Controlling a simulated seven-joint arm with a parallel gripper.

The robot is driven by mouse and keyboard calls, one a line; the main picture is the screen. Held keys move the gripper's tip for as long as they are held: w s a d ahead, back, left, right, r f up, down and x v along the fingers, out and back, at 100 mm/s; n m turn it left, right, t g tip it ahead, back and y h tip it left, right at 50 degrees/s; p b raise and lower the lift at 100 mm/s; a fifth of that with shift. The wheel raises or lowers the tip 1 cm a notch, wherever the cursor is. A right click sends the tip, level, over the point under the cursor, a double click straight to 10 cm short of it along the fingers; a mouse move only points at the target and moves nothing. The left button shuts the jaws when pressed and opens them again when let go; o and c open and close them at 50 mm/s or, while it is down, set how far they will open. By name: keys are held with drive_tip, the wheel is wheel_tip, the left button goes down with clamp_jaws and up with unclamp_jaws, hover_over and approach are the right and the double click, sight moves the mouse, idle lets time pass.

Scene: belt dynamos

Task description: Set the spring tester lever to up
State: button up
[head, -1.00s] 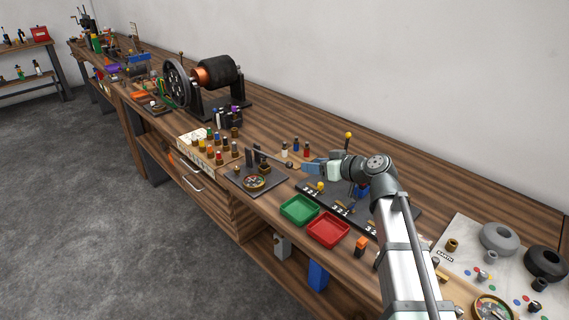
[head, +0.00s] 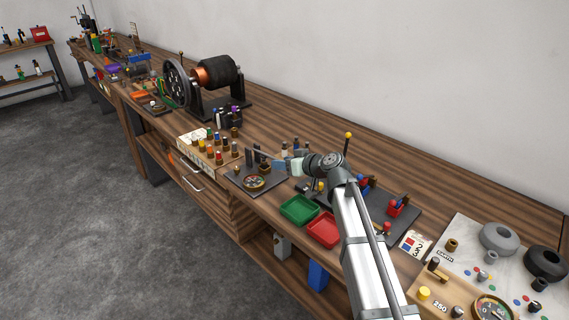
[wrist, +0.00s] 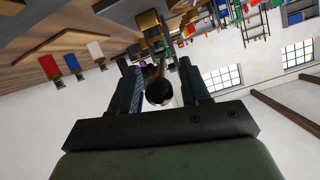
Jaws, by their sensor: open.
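The spring tester is a dark base plate (head: 274,183) with a round dial (head: 255,183) at its front and black posts (head: 252,158) behind. Its lever (wrist: 151,32) is a thin grey bar ending in a dark round knob (wrist: 159,91). My gripper (head: 280,166) is at the right side of the tester, pointing left. In the wrist view its open fingers (wrist: 158,72) stand on either side of the knob, with gaps visible, so it is not clamped. In the head view the gripper hides the knob and the lever's angle is hard to tell.
A green tray (head: 299,210) and a red tray (head: 323,230) lie at the front edge. A block of coloured pegs (head: 205,155) stands left of the tester. Small coloured bottles (wrist: 74,63) stand close beside the gripper. A yellow-tipped rod (head: 347,146) rises behind my arm.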

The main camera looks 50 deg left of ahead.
drive_tip(key=shift+c, duration=0.3)
clamp_jaws()
idle(0.4)
